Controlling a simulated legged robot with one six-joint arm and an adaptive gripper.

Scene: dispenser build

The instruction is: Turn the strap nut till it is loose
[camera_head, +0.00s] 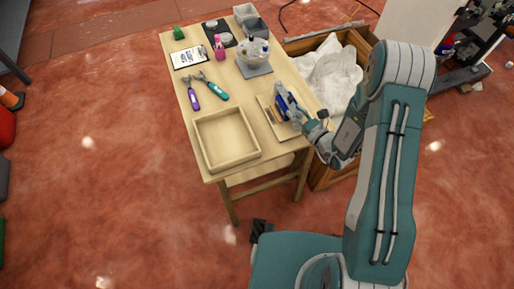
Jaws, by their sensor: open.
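My gripper (288,105) is over the right side of the wooden table, above a shallow light tray (266,103). A blue piece shows at the gripper, and I cannot tell whether it is a separate part or touches the jaws. The jaws are small here and read as open. A rounded pale assembly with yellow and dark parts (254,52), perhaps the dispenser, stands on a grey mat (254,69) farther back. I cannot make out the strap or its nut at this size; my gripper may hide them.
An empty wooden tray (226,167) fills the table's near end. Purple-handled (193,100) and teal-handled (217,91) tools lie at the left-middle. A clipboard (188,57), pink bottle (219,47) and grey bins (254,26) are at the back. A wooden crate (361,47) with white wrapping stands right.

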